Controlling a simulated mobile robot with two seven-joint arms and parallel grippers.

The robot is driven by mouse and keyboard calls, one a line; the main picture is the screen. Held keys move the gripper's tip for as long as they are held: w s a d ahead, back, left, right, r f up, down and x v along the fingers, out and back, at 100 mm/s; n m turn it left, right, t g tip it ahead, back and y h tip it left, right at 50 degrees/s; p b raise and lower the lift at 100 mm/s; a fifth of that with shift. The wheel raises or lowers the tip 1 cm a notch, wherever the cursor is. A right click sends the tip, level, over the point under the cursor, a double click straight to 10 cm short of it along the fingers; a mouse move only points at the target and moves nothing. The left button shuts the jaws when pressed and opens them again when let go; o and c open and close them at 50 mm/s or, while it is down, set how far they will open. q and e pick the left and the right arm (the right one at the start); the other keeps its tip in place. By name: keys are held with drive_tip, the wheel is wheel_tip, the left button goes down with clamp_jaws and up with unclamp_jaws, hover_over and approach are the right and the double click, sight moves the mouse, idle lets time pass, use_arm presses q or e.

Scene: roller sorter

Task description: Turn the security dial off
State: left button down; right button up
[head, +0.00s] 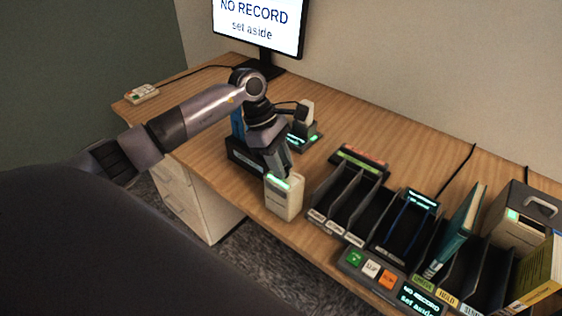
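My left gripper (280,170) points down at the top of a cream box (284,203) with a green-lit top, near the table's front edge. The fingertips overlap the box's top in this view. I cannot tell whether they touch it or how far apart they are. No dial can be made out clearly; the gripper and wrist cover part of this area. My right gripper is not in view.
A dark stand with a blue item (237,122) is behind my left wrist. A small pale device (306,113) stands beyond it. A slotted rack (345,200), button panel (372,268) and teal book (458,230) are right. The monitor (258,25) reads "NO RECORD set aside".

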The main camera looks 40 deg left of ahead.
use_arm(q)
drive_tip(key=shift+n, duration=0.3)
drive_tip(key=n+t, duration=0.1)
drive_tip(key=n, duration=0.1)
drive_tip(key=n+t+b, duration=0.1)
drive_tip(key=n, duration=0.2)
drive_tip(key=shift+s+y+b, duration=0.15)
drive_tip(key=shift+y+b, duration=0.15)
drive_tip(key=shift+y, duration=0.1)
drive_tip(key=shift+s+d+n+t+y+b, duration=0.1)
drive_tip(key=shift+n+t+y+b, duration=0.3)
drive_tip(key=shift+n, duration=0.95)
drive_tip(key=shift+d+n+t+y+b, duration=0.1)
drive_tip(key=shift+n+t+y+b, duration=0.25)
drive_tip(key=shift+n, duration=1)
drive_tip(key=c, duration=0.9)
unclamp_jaws()
drive_tip(key=shift+r, duration=0.1)
